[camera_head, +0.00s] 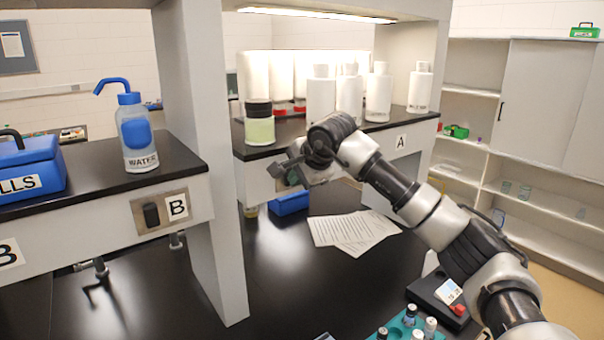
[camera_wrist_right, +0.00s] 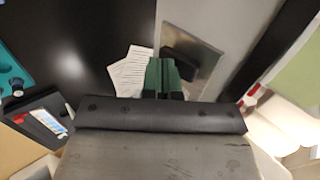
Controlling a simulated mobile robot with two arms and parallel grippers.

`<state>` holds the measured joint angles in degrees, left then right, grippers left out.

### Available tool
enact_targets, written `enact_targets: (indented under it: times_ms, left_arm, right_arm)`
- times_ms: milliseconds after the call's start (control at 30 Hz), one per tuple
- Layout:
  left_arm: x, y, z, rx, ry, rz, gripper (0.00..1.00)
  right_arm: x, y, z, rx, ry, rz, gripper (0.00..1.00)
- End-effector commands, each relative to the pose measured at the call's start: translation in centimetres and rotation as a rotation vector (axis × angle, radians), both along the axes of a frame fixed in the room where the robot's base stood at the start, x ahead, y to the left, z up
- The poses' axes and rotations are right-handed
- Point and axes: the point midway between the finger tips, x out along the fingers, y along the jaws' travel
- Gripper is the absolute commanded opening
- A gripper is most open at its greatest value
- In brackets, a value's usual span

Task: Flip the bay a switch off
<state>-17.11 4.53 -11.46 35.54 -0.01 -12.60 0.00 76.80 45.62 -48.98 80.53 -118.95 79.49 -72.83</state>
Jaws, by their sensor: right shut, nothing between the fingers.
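In the head view my right gripper (camera_head: 283,170) is in front of the shelf edge of bay A, marked by a white A label (camera_head: 400,141). In the right wrist view its green fingers (camera_wrist_right: 161,76) are shut and empty. There a metal switch plate (camera_wrist_right: 205,66) with a dark switch (camera_wrist_right: 184,47) shows just beyond and right of the fingertips. Whether the fingers touch the switch cannot be told, nor can its position. In the head view the gripper covers most of that plate. My left gripper is not in view.
Bay B has its own switch (camera_head: 151,214) beside a B label (camera_head: 177,206). White bottles (camera_head: 378,92) and a green-filled jar (camera_head: 259,130) stand on the bay A shelf. Papers (camera_head: 352,230) and a blue box (camera_head: 289,204) lie below. A teal rack (camera_head: 400,325) is at front.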

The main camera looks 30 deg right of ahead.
Motion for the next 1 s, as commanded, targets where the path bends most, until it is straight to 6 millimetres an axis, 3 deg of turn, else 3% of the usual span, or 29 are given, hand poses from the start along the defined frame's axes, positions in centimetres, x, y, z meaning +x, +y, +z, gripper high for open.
enact_targets:
  times_ms: [267, 433, 500, 1000]
  left_arm:
    - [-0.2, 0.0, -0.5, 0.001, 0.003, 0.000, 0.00]
    - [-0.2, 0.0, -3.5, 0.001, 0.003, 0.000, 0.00]
    - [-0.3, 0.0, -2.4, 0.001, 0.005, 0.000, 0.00]
    - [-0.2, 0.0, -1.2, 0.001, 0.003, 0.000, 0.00]
  right_arm:
    - [0.0, 0.0, -0.3, 0.001, -0.010, 0.000, 0.00]
    - [0.6, 0.0, -1.3, 0.013, -0.091, -0.001, 0.00]
    - [0.6, 0.0, -0.3, 0.014, -0.092, -0.001, 0.00]
    - [0.6, 0.0, 1.2, 0.014, -0.092, -0.002, 0.00]
